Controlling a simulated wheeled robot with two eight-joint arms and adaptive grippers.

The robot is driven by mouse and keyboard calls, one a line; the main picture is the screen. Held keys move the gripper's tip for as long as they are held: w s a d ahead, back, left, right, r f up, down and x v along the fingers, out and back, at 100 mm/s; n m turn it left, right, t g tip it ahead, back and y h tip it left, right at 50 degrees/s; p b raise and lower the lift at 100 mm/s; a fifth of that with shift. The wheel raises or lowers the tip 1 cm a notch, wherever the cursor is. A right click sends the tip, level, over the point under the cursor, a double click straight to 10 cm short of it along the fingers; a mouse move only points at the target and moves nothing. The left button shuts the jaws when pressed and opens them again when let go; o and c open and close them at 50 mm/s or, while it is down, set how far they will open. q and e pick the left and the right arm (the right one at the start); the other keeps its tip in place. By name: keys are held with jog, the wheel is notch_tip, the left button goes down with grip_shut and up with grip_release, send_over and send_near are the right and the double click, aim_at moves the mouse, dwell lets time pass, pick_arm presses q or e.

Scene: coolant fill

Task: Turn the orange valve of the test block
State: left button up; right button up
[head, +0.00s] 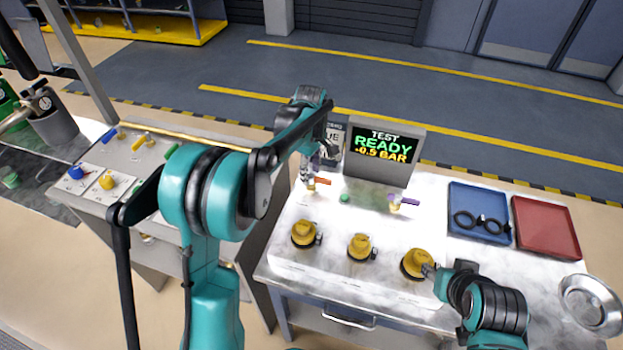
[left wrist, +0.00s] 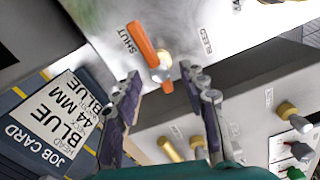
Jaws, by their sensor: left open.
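The orange valve (head: 322,181) is a small lever on a brass stem at the back left of the white test block (head: 290,262). My left gripper (head: 325,158) is above it, pointing down. In the left wrist view the orange handle (left wrist: 147,45) lies ahead of my open left fingers (left wrist: 163,90), its near end close to the gap between them. The word SHUT is printed beside the handle.
A display (head: 383,146) reads TEST READY -0.5 BAR. A purple valve (head: 403,202) and green button (head: 345,198) stand near the orange valve. Two more yellow caps sit in front. A blue tray (head: 456,198) with black rings, a red tray (head: 546,226) and a metal bowl (head: 590,303) are right.

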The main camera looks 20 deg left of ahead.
aim_at(311, 176)
pick_arm(q)
jog(key=shift+f+b, duration=0.35)
jog(key=shift+f, duration=1.25)
grip_shut()
